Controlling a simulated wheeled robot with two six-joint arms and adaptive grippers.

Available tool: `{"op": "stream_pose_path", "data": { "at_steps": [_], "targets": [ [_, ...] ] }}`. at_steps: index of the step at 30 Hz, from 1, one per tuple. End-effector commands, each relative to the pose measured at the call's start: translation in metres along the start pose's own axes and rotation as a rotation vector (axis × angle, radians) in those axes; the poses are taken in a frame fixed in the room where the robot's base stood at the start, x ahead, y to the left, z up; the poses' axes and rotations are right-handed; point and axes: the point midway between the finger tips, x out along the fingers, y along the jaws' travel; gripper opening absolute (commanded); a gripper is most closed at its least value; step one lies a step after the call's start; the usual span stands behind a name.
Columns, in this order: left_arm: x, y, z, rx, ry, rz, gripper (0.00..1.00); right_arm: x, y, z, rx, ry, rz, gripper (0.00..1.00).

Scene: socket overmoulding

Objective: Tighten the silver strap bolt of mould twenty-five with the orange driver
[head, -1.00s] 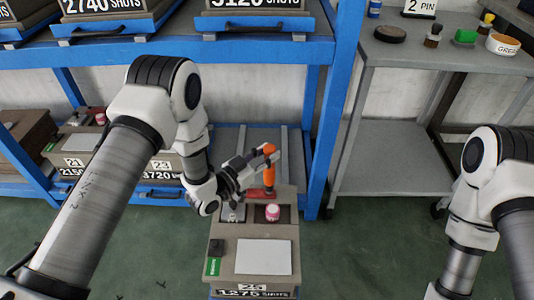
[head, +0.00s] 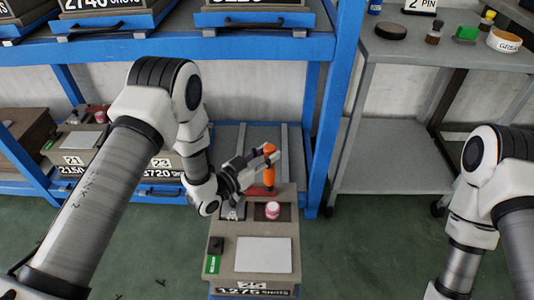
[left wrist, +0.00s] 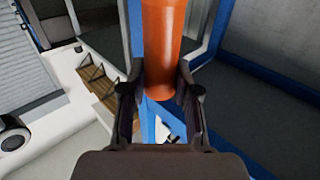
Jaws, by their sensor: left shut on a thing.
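Mould twenty-five (head: 222,262) is a grey-brown block at the lower middle of the head view, marked 25 and 1275 shots. A red strap (head: 257,191) lies across its far end. My left gripper (head: 266,154) is shut on the orange driver (head: 269,176), which stands about upright over the strap. The left wrist view shows the driver (left wrist: 164,45) between the two dark fingers. The silver strap bolt cannot be made out, and whether the driver tip touches it cannot be told. My right gripper is out of view; only its arm shows at the right.
A pink-lidded jar (head: 272,210) sits in the mould's recess, near a pale plate (head: 263,255) and a green tag (head: 212,264). Blue racking (head: 335,110) with other moulds stands behind. A grey trolley (head: 395,160) with small pots is at the right.

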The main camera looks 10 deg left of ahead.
Motion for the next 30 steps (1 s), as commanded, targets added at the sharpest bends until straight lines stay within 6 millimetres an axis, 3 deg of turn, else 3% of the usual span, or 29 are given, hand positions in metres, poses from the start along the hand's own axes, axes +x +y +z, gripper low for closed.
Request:
{"op": "stream_pose_path", "data": {
  "at_steps": [30],
  "targets": [
    [-0.0005, 0.0003, 0.0098, -0.001, -0.003, 0.000, 0.00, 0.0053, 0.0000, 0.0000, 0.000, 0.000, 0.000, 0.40]
  ]
}}
